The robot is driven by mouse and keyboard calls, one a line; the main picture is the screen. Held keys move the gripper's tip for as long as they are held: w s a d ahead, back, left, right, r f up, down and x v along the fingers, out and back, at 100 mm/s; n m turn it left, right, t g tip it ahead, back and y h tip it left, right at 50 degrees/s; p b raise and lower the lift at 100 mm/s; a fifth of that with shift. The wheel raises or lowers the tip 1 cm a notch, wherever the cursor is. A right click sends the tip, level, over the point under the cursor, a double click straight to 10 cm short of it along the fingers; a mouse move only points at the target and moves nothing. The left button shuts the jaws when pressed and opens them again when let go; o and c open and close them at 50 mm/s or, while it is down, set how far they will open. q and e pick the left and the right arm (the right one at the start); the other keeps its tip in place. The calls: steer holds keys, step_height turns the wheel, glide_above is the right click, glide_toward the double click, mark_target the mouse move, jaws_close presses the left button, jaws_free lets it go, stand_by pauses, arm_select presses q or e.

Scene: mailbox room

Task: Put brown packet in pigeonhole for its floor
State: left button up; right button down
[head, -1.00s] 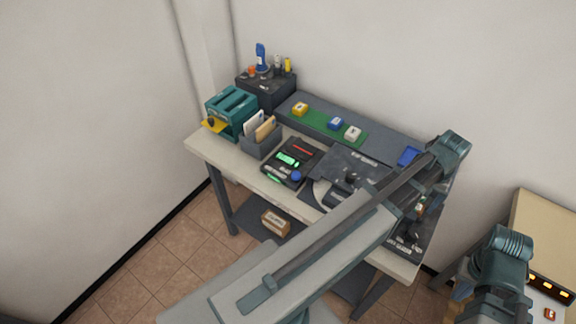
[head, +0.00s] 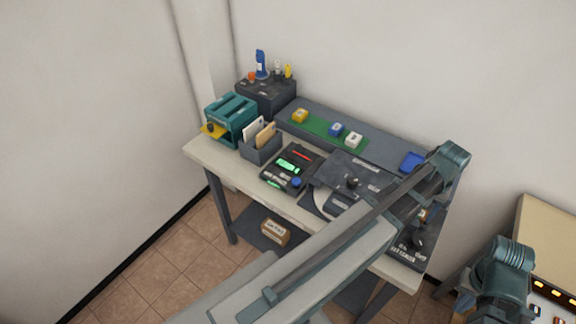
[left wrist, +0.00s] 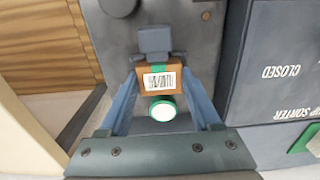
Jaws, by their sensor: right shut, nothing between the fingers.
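The brown packet (left wrist: 148,79) shows in the left wrist view with a barcode label and a green strip, between the tips of my left gripper (left wrist: 159,80). Both fingers reach its sides and appear closed on it. A round white disc with a green rim (left wrist: 162,110) lies just below the packet, between the fingers; I cannot tell if it is attached. In the head view my left arm's forearm covers much of the table's right part, and the packet is mostly hidden there. My right gripper (head: 500,292) hangs at the lower right, shut and empty.
A table (head: 203,150) holds a teal rack (head: 231,117), a grey holder with envelopes (head: 261,148), a black device with a green display (head: 288,168) and a blue tray (head: 412,161). A brown box (head: 275,232) sits on the lower shelf. A panel reading CLOSED (left wrist: 280,70) stands right in the wrist view.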

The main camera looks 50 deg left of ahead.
arm_select(q)
steer(key=c, duration=0.4)
steer(key=shift+r+p, duration=2.3)
steer(key=shift+c, duration=0.2)
